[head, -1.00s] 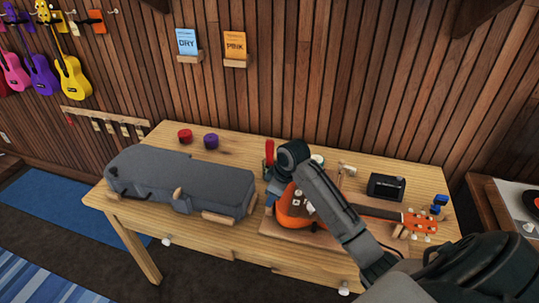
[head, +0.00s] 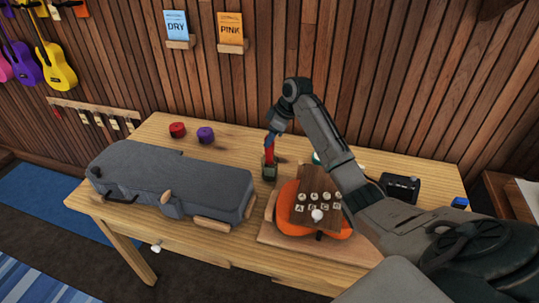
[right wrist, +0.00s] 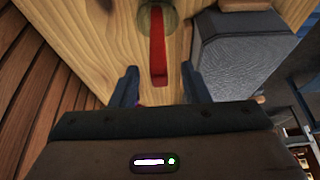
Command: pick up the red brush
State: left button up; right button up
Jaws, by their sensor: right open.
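The red brush (head: 269,148) stands upright in a small dark cup (head: 269,172) on the wooden table, between the grey case and the orange ukulele. In the right wrist view the red brush (right wrist: 158,50) lies between the two fingers of my right gripper (right wrist: 158,82), with a gap on either side. My right gripper (head: 272,134) is open at the top of the brush in the head view, and its fingers partly overlap it there. The cup (right wrist: 172,16) shows at the top of the right wrist view. My left gripper is not in view.
A grey case (head: 170,175) fills the table's left part. An orange ukulele (head: 290,222) lies right of the cup under a dark wooden board (head: 316,196). A red jar (head: 177,130) and a purple jar (head: 205,135) stand behind the case. A black box (head: 400,187) is at the right.

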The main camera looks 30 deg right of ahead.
aim_at(265, 149)
jog(key=p+x, duration=0.2)
jog(key=x, duration=0.1)
jog(key=shift+f, duration=0.25)
jog(key=shift+w+f, duration=0.2)
jog(key=shift+f, duration=0.5)
grip_shut()
